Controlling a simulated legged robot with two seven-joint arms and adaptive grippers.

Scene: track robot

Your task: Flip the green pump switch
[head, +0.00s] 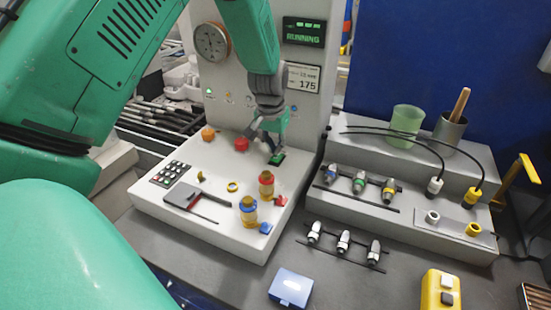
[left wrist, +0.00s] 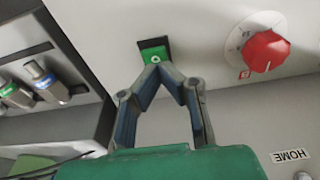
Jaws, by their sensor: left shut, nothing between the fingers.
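The green pump switch (head: 277,159) is a small green rocker in a black frame on the sloped white console (head: 200,229). In the left wrist view the switch (left wrist: 154,54) lies just beyond my fingertips, with a white ring mark on its green face. My left gripper (head: 273,148) is shut and empty, its tips meeting at the near edge of the switch. In the left wrist view the closed fingertips (left wrist: 158,70) overlap the switch's lower edge; I cannot tell if they touch it. My right gripper is not in view.
A red knob (head: 241,144) sits left of the switch, and an orange knob (head: 208,133) further left. A lit display (head: 304,33) reads RUNNING. A grey rack (head: 420,209) with vials and cables stands to the right.

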